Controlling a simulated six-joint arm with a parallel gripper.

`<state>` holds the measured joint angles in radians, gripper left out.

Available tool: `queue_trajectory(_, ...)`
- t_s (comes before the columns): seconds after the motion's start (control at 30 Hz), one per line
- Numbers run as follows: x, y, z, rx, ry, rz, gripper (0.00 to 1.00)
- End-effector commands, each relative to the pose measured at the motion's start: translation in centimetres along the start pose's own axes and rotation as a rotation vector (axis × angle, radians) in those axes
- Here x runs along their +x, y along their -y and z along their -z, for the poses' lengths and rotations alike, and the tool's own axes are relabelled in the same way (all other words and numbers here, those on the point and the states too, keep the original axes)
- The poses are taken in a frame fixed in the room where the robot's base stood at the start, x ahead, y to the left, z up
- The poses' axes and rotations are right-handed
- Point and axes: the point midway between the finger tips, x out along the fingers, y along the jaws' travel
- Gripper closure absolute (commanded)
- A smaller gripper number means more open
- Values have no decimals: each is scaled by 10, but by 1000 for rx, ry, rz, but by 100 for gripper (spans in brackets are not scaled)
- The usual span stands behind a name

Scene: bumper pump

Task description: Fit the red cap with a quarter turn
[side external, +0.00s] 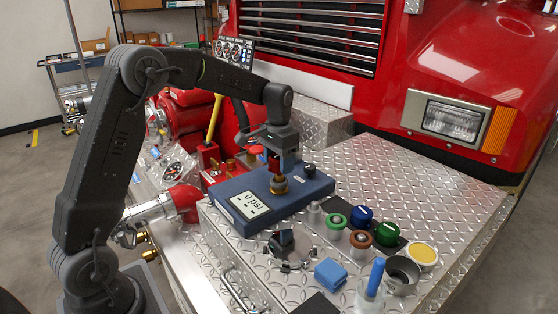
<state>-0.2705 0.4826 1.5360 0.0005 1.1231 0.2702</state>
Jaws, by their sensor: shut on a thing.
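My gripper (279,161) is above the blue pump box (307,197), with its jaws pointing down and shut on a small red thing (273,163), which looks like the red cap. The jaws hide most of it. A brass fitting (278,184) stands upright on the top of the box, directly below the jaws. From this side I cannot tell whether the cap touches the fitting. The box has a white display (250,204) reading 0 psi and a black knob (309,171).
Green (336,223), blue (361,215), brown (360,240) and dark green (387,234) capped pieces stand at the right. A metal cup (402,274), blue block (330,273) and yellow disc (422,255) are near the front. The diamond-plate bumper (415,185) is clear behind them.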

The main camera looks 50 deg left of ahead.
Motion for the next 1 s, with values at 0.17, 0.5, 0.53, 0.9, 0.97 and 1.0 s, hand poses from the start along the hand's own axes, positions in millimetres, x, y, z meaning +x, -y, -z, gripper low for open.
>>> queue_trajectory(0.17, -1, 0, 0, 0, -1, 0, 69)
queue_trajectory(0.5, 1, 0, 0, 0, -1, 0, 69)
queue_trajectory(0.53, 2, 0, 0, 0, -1, 0, 69)
queue_trajectory(0.9, 8, 0, 0, 0, -1, 0, 69)
queue_trajectory(0.97, 8, 0, 0, 0, -1, 0, 69)
queue_trajectory(1.0, 8, 0, 0, 0, -1, 0, 69)
